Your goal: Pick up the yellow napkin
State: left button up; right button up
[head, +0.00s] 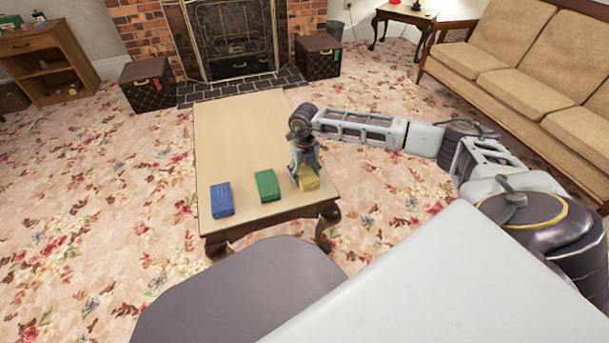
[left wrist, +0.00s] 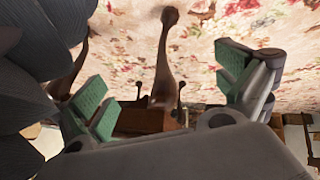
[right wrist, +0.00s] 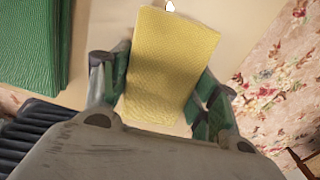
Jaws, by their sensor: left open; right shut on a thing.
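The yellow napkin (head: 309,179) is a small folded block at the near right corner of the wooden table (head: 235,125). My right gripper (head: 303,168) comes down over it from above. In the right wrist view the yellow napkin (right wrist: 172,62) lies between the two fingers of my right gripper (right wrist: 166,88), which are shut on it. I cannot tell whether it touches the tabletop. My left gripper is outside the head view. In the left wrist view my left gripper (left wrist: 165,92) is open and empty, its green pads wide apart, with table legs beyond.
A green folded napkin (head: 267,185) and a blue one (head: 222,199) lie left of the yellow one. The far part of the table is bare. A sofa (head: 520,75) stands at the right; dark boxes (head: 318,57) flank the fireplace.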

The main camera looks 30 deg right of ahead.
aim_at(304, 171)
jog(key=shift+r, duration=0.15)
jog(key=shift+r, duration=0.45)
notch_tip(304, 171, up, 3)
jog(key=shift+p, duration=0.85)
notch_tip(304, 171, up, 4)
jog(key=shift+r+p, duration=0.25)
jog(key=shift+p, duration=0.55)
pick_arm(q)
notch_tip(304, 171, up, 6)
jog(key=a+g+y, duration=0.1)
jog(key=shift+s+m, duration=0.25)
jog(key=shift+m, duration=0.05)
pick_arm(e)
jog(key=shift+r, duration=0.65)
